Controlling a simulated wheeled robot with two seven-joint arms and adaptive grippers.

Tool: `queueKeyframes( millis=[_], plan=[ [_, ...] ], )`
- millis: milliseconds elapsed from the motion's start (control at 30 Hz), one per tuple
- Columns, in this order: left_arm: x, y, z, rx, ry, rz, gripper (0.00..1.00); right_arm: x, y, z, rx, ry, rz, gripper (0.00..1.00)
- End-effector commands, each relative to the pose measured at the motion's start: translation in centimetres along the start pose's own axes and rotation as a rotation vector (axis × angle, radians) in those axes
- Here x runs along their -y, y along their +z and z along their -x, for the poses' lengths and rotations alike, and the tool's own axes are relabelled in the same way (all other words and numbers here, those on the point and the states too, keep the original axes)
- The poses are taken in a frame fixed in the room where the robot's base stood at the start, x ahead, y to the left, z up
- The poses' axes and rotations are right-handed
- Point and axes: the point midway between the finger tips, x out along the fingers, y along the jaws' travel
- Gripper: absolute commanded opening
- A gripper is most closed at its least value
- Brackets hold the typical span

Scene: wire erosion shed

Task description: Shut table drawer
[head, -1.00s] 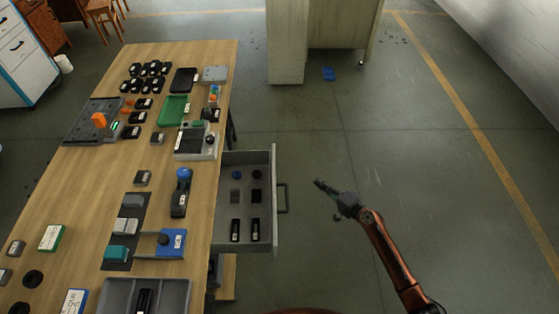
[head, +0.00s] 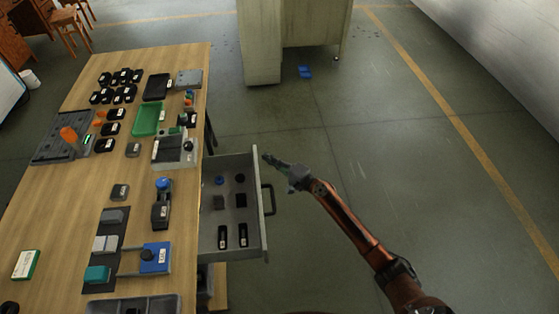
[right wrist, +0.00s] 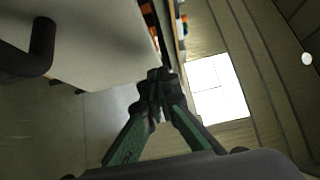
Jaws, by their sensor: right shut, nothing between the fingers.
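The table drawer (head: 208,238) is pulled out from the right side of the wooden table (head: 62,205). Several small items lie inside it, among them two black ones at its near end. Its dark bar handle (head: 270,199) is on the outer face. My right gripper (head: 266,158) is shut and empty at the far end of the drawer front, beyond the handle; I cannot tell whether it touches. In the right wrist view the closed fingers (right wrist: 160,78) are beside the pale drawer front (right wrist: 95,40), with the handle (right wrist: 35,52) at upper left. My left gripper is not in view.
The table top holds a green tray (head: 148,119), a grey fixture plate (head: 62,142), a blue device (head: 155,257) and several black parts. A pale cabinet (head: 260,45) stands beyond the table. The floor right of the drawer is clear apart from my arm.

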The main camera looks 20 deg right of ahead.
Motion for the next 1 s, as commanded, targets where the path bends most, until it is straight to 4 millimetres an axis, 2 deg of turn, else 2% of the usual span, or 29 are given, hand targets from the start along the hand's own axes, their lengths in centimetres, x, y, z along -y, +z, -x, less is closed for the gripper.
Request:
queueKeyframes(
  millis=[200, 667, 800, 1000],
  plan=[
    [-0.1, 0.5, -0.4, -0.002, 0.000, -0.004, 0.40, 0.1, 0.9, -0.9, 0.000, -0.001, 0.001, 0.00],
    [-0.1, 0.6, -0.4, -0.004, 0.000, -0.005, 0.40, 0.1, 1.3, -1.2, 0.000, -0.001, 0.000, 0.00],
    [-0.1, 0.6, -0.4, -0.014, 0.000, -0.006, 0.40, 0.2, 2.3, -2.3, 0.002, -0.002, 0.000, 0.00],
    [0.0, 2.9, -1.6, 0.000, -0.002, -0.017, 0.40, 0.5, 5.3, -5.2, 0.004, -0.004, -0.002, 0.00]
  ],
)
